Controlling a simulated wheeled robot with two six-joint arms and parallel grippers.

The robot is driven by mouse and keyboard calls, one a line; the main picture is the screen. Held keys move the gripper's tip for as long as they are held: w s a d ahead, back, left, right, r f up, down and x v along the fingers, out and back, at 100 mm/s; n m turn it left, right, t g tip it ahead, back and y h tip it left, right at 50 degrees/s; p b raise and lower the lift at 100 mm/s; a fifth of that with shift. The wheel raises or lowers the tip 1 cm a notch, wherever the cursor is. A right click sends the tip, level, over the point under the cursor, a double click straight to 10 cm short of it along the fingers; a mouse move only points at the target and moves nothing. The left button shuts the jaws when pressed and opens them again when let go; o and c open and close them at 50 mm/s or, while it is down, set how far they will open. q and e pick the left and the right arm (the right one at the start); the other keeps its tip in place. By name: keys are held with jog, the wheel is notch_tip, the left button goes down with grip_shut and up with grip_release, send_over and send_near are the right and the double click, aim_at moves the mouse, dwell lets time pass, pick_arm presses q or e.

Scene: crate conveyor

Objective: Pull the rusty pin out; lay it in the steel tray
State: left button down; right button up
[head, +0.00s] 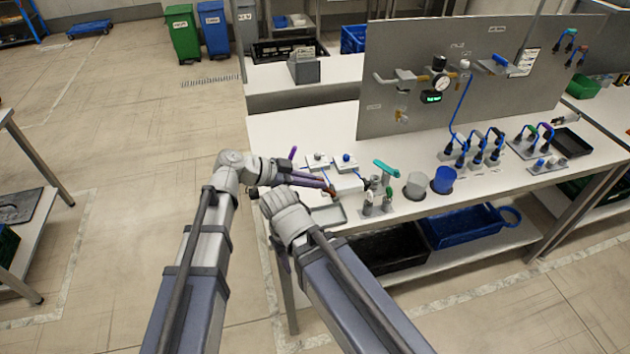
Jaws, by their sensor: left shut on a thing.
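My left gripper (326,187) reaches in from the left over the front of the white bench and is shut on the rusty pin. The pin (331,193) shows as a small brown-orange piece at the fingertips, beside a white block (348,184). I cannot tell whether the pin is still partly in the block. The steel tray (328,216) is a shallow grey tray at the bench's front edge, just below the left fingertips; its left part is hidden by my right wrist. My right gripper (282,262) points down at the bench's front edge; its fingers are mostly hidden.
Several blue-cabled connectors (476,150) sit farther right. A grey panel (440,90) rises behind. Bare bench top (300,125) lies behind the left gripper.

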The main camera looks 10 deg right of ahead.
pick_arm(q)
jog(key=shift+f+b, duration=3.2)
jog(key=shift+f, duration=0.4)
jog(key=c, duration=0.9)
grip_release()
jog(key=shift+o, duration=0.2)
jog(key=p+v, duration=0.3)
jog(key=v, duration=0.5)
jog(key=shift+p, duration=0.3)
